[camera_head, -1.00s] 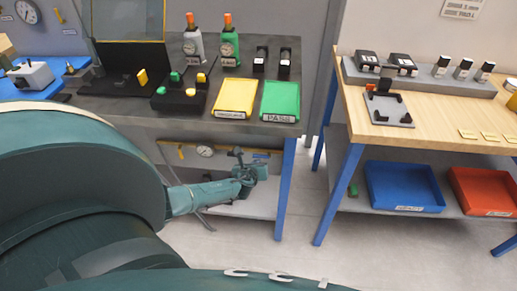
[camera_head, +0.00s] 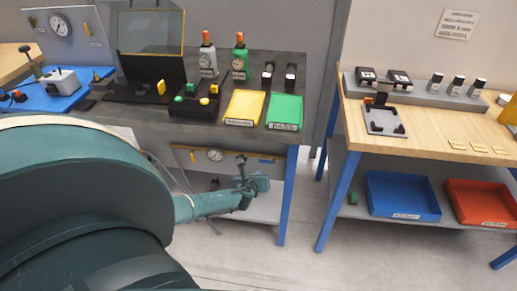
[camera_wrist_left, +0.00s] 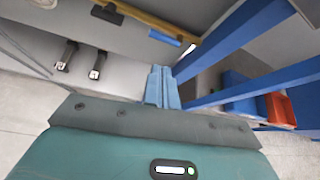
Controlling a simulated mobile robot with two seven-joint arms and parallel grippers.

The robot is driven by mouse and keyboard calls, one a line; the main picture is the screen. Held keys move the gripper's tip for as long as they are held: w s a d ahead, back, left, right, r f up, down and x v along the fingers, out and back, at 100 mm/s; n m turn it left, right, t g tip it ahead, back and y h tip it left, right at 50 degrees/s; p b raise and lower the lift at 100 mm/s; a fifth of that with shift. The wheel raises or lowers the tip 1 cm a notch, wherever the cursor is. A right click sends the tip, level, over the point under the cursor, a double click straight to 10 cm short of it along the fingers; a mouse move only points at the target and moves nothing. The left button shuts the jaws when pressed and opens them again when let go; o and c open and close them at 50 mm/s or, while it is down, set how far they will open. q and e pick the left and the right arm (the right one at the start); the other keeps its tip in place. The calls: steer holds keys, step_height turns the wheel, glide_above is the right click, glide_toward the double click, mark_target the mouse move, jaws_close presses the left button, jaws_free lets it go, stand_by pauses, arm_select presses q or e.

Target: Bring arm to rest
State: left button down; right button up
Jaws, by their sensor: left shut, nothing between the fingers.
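My left gripper (camera_head: 254,187) shows in the head view in front of the lower shelf of the dark workbench, below its top. In the left wrist view its two blue-grey fingers (camera_wrist_left: 162,86) are together with nothing between them. My right gripper is in neither view. My large teal arm parts fill the lower left of the head view and hide what lies behind them.
The dark workbench (camera_head: 150,122) holds a yellow tray (camera_head: 244,107) and a green tray (camera_head: 286,111). A wooden table (camera_head: 440,131) stands right, with a blue bin (camera_head: 403,194) and a red bin (camera_head: 484,202) below. Floor between them is clear.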

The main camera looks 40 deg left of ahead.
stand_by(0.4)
arm_select(q)
steer(key=s+d+r+n+g, duration=0.3)
steer(key=s+d+n, duration=0.8)
steer(key=d+n, duration=0.4)
steer(key=s+d+r+n+g+h, duration=0.2)
steer(key=s+d+r+n+h, duration=0.15)
steer(key=s+r+n, duration=0.4)
steer(key=s+d+r+n+g+h, duration=0.2)
steer(key=s+d+r+n, duration=0.25)
steer(key=s, duration=0.65)
steer(key=w+d+f+t+h, duration=0.1)
steer(key=w+d+f+t, duration=0.1)
steer(key=f+t, duration=0.1)
steer(key=w+d+f+m+t+h, duration=0.1)
steer(key=w+d+f+t, duration=0.1)
steer(key=f, duration=0.4)
steer(key=shift+w+d+t, duration=0.3)
steer(key=shift+w+t, duration=0.2)
steer(key=shift+w, duration=0.2)
steer(key=shift+a+f, duration=0.1)
